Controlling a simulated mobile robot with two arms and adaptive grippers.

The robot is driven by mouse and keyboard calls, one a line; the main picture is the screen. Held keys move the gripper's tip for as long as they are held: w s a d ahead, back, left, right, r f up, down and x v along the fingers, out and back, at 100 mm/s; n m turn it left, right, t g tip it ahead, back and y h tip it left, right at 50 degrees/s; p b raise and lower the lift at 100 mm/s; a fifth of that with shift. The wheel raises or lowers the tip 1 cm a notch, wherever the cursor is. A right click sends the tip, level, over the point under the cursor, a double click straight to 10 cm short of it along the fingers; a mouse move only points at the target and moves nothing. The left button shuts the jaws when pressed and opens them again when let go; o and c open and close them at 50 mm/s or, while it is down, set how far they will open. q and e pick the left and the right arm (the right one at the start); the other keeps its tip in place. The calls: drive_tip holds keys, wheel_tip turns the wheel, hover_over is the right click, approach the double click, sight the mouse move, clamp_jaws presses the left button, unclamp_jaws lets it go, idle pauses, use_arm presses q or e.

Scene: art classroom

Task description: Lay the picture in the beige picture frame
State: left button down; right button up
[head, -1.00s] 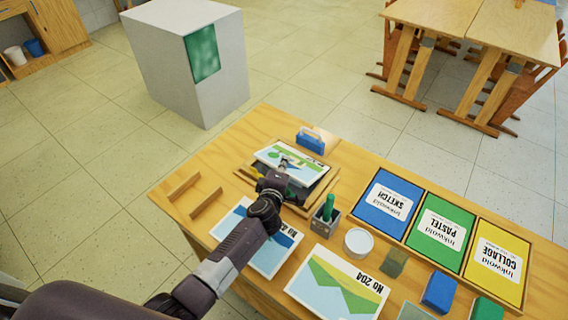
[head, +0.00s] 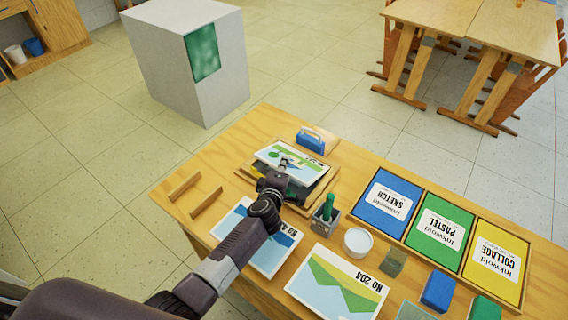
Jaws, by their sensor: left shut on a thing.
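The picture (head: 300,168), a white sheet with a green, blue and yellow print and a number at its right edge, is over the beige picture frame (head: 322,196). It looks slightly tilted, and its far edge overlaps the frame's far side. My left gripper (head: 284,166) is shut on the picture at its near side. The gripper and arm hide part of the picture and the frame's near left part. A dark inner area of the frame shows below the picture. I cannot tell whether the picture touches the frame. My right gripper is not in view.
Two wooden strips (head: 206,201) lie left of the frame. A blue-handled block (head: 311,141) stands behind it. A pencil holder (head: 325,222), a white round tub (head: 357,242) and picture No 204 (head: 337,287) are nearby. Blue, green and yellow pads lie in a tray at right.

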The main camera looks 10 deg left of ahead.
use_arm(q)
drive_tip(key=c, duration=2)
unclamp_jaws()
drive_tip(key=shift+s, duration=0.1)
drive_tip(key=v, duration=1.2)
